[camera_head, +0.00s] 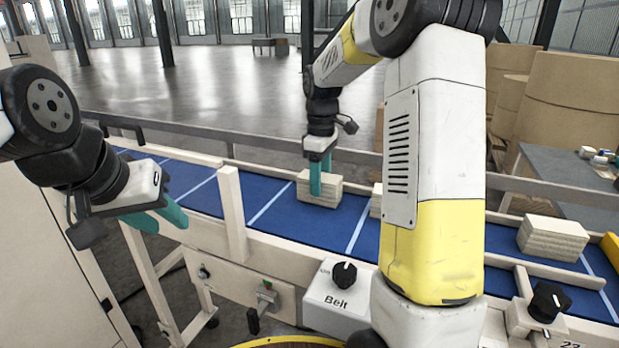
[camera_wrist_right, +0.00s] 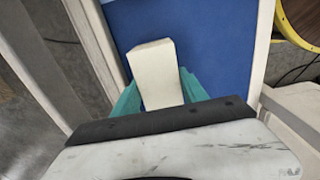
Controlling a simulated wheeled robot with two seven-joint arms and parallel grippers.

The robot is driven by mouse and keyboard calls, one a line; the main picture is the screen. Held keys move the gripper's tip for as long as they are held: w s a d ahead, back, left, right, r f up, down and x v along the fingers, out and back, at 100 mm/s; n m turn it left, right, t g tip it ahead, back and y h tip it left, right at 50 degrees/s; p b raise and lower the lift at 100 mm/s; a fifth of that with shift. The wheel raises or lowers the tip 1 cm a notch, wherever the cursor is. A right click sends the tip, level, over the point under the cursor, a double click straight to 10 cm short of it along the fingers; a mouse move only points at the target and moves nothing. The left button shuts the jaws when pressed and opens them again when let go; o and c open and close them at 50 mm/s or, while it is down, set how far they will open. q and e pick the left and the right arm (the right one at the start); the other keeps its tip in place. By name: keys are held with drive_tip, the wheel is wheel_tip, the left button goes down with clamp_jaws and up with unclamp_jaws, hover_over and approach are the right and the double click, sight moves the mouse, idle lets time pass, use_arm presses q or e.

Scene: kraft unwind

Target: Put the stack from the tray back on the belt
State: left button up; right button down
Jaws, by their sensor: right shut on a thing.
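A pale layered stack (camera_head: 318,190) is at the blue belt (camera_head: 185,190), left of my right arm's big link in the head view. My right gripper (camera_head: 320,178) reaches down from above with its teal fingers at this stack. In the right wrist view the stack (camera_wrist_right: 157,75) sits between the teal fingers, which are shut on it, with the blue belt (camera_wrist_right: 205,40) behind it. I cannot tell whether its underside touches the belt. My left gripper (camera_head: 165,217) hangs empty at the left, its teal fingers apart. No tray is clearly identifiable.
Another stack (camera_head: 553,238) sits at the right of the belt. A further one (camera_head: 376,200) is mostly hidden behind my right arm. A belt control box (camera_head: 340,292) with a black knob is on the near side. A pale upright post (camera_head: 232,213) stands at the belt's near edge.

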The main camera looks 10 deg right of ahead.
drive_tip(key=c, duration=0.6)
unclamp_jaws()
drive_tip(key=shift+f, duration=0.1)
wheel_tip(320, 180, up, 12)
drive_tip(key=shift+s+a+f+m+t+y, duration=0.4)
drive_tip(key=shift+s+m+t, duration=1)
drive_tip(key=shift+s, duration=2.65)
drive_tip(key=shift+s+a+f+m+t+y, duration=0.5)
drive_tip(key=shift+s+m, duration=1.65)
drive_tip(key=shift+s, duration=1.9)
drive_tip(key=shift+s+a+f+m+t+y, duration=0.35)
drive_tip(key=shift+s+m+t, duration=1.15)
drive_tip(key=shift+s, duration=2.55)
drive_tip(key=shift+d+f+m+g, duration=0.15)
drive_tip(key=shift+m+g, duration=0.1)
drive_tip(key=shift+g, duration=0.05)
